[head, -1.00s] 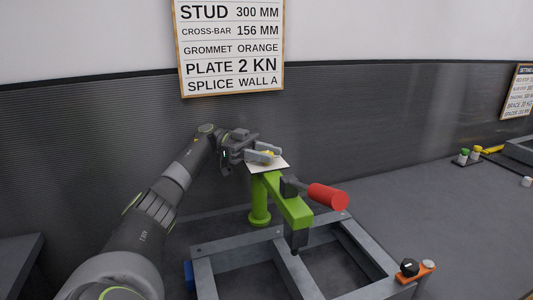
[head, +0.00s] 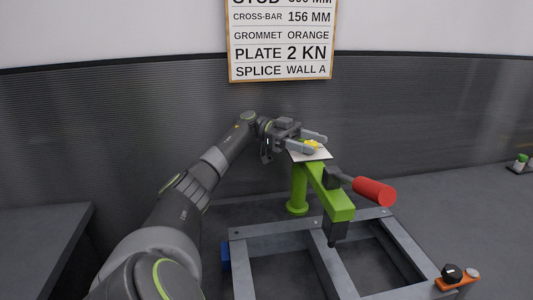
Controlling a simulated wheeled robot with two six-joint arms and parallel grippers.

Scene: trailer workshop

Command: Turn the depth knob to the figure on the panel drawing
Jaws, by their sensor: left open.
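The panel drawing (head: 284,50) hangs on the wall, its top cut off by the picture edge. Its readable lines include cross-bar 156 MM, grommet orange, plate 2 KN and splice wall A. A yellow knob (head: 311,145) sits on a pale plate (head: 322,155) on top of the green tool (head: 330,193); its pointer and scale are too small to read. My left gripper (head: 318,142) is open, its fingers at the yellow knob, one on either side as seen here. I cannot tell whether they touch it. My right gripper is out of view.
A red cylindrical handle (head: 374,191) sticks out to the right of the green tool. A grey metal frame (head: 290,235) lies below it. An orange block with a black knob (head: 453,273) is at its right corner. The grey surface to the right (head: 470,215) is mostly clear.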

